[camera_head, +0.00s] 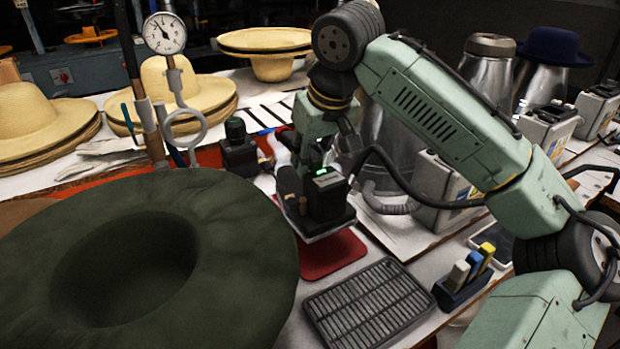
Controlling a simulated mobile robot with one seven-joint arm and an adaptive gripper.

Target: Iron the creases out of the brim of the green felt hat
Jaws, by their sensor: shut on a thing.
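The green felt hat (236,262) fills the lower left, with its wide brim up and the dark hollow of the crown in the middle. The brim looks softly uneven; single creases are hard to make out. My gripper (308,168) is right of the hat, shut on a black iron (328,208) with a small green light and a pale metal sole. The fingertips are partly hidden by the iron and my wrist. The iron is over a red pad (333,258), apart from the brim; I cannot tell whether it touches the pad.
A dark slatted rack (365,308) and a holder with coloured blocks (464,286) lie at front right. A gauge (164,34) stands behind the hat. Straw hats (190,92) are stacked at the back left. Metal vessels and grey boxes (440,190) stand behind my arm.

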